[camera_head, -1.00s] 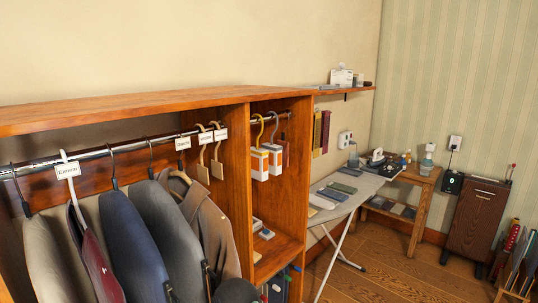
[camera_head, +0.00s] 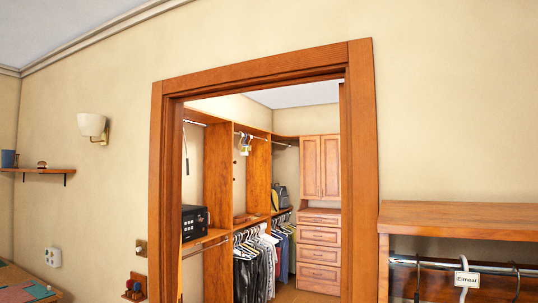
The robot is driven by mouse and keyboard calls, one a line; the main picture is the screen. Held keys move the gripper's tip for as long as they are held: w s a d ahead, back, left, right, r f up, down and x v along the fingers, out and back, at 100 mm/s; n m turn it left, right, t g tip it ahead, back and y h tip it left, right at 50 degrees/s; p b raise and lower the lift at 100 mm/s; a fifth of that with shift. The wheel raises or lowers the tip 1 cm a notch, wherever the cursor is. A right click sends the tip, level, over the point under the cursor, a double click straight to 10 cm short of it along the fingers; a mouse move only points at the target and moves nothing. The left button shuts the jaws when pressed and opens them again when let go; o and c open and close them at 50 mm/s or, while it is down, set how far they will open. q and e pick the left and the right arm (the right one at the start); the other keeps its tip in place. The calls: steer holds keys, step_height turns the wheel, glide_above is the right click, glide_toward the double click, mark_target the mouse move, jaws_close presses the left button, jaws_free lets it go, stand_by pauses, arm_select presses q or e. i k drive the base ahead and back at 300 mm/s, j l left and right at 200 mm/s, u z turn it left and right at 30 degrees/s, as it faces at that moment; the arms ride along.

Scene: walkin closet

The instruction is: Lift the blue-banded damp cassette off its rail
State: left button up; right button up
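Small white items with yellow and dark hooks (camera_head: 245,148) hang from a rail (camera_head: 251,134) in the closet beyond the doorway. They are too small to tell whether one is a damp cassette or has a blue band. Neither of my grippers is in view.
A wooden door frame (camera_head: 361,170) opens onto the closet, with drawers (camera_head: 319,250), hanging clothes (camera_head: 250,265) and a black safe (camera_head: 194,222). A wooden wardrobe (camera_head: 455,218) with a labelled hanger (camera_head: 466,279) stands right. A wall shelf (camera_head: 38,171) and work surface (camera_head: 22,285) are left.

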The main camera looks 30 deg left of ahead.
mark_target(244, 151)
steer(key=k+j+u, duration=0.15)
steer(key=k+u, duration=0.3)
steer(key=k, duration=0.2)
steer(key=i+j+u, duration=0.25)
steer(key=u, duration=0.2)
steer(key=i+j+u, duration=0.1)
steer(key=i+u, duration=0.15)
steer(key=u, duration=0.25)
steer(key=i+u, duration=0.25)
steer(key=u, duration=0.2)
steer(key=i+z, duration=0.25)
steer(key=i, duration=0.4)
steer(key=i+j+z, duration=0.15)
steer(key=i+z, duration=0.15)
steer(key=i, duration=0.3)
steer(key=i+l+z, duration=0.2)
steer(key=i+z, duration=0.15)
steer(key=i, duration=0.15)
steer(key=i+z, duration=0.35)
steer(key=i, duration=0.2)
steer(key=i+z, duration=0.35)
steer(key=i, duration=2.15)
steer(key=i+u, duration=0.15)
steer(key=i, duration=0.55)
steer(key=i+u, duration=0.1)
steer(key=i, duration=0.55)
steer(key=i+l+u, duration=0.15)
steer(key=i, duration=0.55)
